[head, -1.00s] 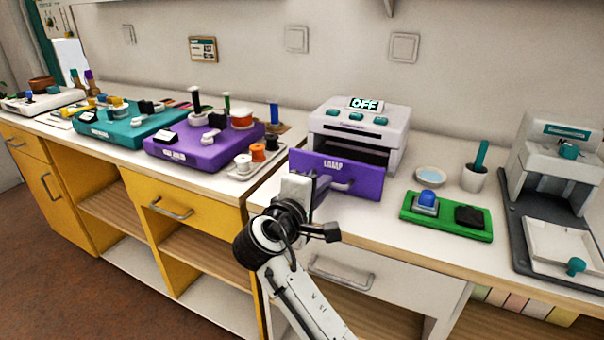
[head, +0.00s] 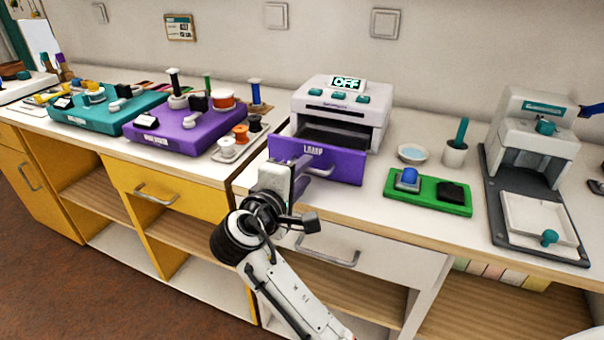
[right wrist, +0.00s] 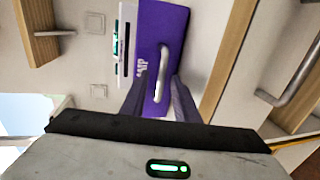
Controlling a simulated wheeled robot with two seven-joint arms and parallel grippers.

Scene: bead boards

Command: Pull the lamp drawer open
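The lamp drawer (head: 340,169) is a purple front marked LAMP on a grey-white box unit (head: 355,97) on the counter. It stands partly open, with its dark inside showing behind the front. The drawer front also shows in the right wrist view (right wrist: 150,30). Its pale bar handle (right wrist: 163,72) lies between the two fingers of my right gripper (right wrist: 161,92). The gripper is shut on the handle, though the exact contact is hard to see. In the head view my right gripper (head: 297,182) is at the drawer front and partly hides it. My left gripper is not in view.
A green board (head: 428,192) with a blue button lies right of the drawer, near a small bowl (head: 412,153) and cup (head: 454,153). A grey press (head: 530,130) stands farther right. Purple (head: 185,130) and teal (head: 105,112) boards stand left. A white counter drawer (head: 385,256) is below.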

